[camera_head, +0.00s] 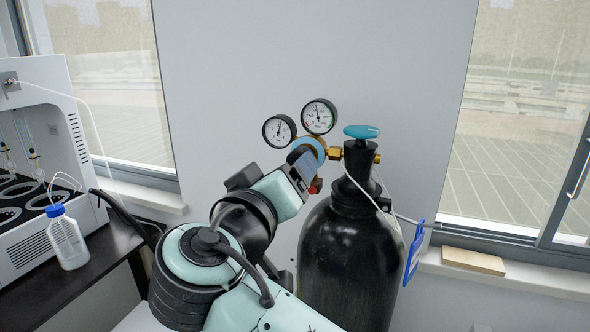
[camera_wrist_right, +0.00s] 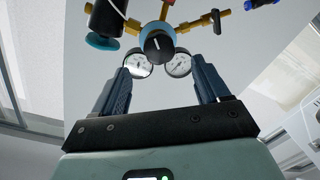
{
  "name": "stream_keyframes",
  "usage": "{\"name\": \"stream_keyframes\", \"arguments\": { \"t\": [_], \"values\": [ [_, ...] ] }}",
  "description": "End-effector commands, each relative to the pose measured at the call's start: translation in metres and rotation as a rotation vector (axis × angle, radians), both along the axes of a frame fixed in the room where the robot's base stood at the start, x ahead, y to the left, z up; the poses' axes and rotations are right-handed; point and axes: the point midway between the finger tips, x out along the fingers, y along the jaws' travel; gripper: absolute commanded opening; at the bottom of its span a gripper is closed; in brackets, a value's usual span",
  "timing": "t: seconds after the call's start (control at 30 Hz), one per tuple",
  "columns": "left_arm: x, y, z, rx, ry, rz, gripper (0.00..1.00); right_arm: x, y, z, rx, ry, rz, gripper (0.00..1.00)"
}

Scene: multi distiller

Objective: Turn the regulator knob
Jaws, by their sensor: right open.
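The regulator (camera_head: 318,143) with its pale blue ring is fixed to the valve of a black gas cylinder (camera_head: 345,255). Its black knob (camera_wrist_right: 157,43), with a white mark, faces the right wrist camera; in the head view my gripper largely hides it. Two round gauges (camera_head: 319,116) (camera_head: 279,131) sit beside it. My right gripper (camera_head: 302,168) is close in front of the regulator. In the wrist view its two fingers (camera_wrist_right: 160,70) are spread and empty, with the knob beyond their tips and roughly centred between them. My left gripper is not in view.
A teal valve handwheel (camera_head: 361,132) tops the cylinder. A white tube and a blue tag (camera_head: 413,254) hang at its right. At left, a white machine (camera_head: 45,120) and a bottle (camera_head: 67,238) stand on a dark table. A wooden block (camera_head: 473,261) lies on the right windowsill.

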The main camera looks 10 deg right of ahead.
Motion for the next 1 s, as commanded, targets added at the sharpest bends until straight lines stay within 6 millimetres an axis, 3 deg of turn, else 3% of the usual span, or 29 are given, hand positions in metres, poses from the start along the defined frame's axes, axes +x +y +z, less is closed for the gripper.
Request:
{"name": "stream_keyframes", "arguments": {
  "t": [0.1,0.3,0.77,0.87,0.97,1.0],
  "values": [
    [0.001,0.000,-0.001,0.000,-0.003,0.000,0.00,-0.022,0.013,0.001,0.000,-0.002,0.003,0.75],
    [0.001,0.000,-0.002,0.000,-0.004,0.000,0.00,-0.043,0.026,0.003,0.001,0.000,0.001,0.75],
    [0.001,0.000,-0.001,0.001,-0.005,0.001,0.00,-0.046,0.030,0.001,-0.006,0.006,0.004,0.75],
    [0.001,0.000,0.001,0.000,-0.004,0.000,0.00,-0.033,0.041,-0.015,-0.039,0.050,0.032,0.75],
    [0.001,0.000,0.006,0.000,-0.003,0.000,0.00,-0.007,0.061,-0.051,-0.103,0.149,0.100,0.75],
    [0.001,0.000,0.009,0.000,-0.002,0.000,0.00,0.006,0.070,-0.073,-0.131,0.203,0.134,0.75]
  ]
}}
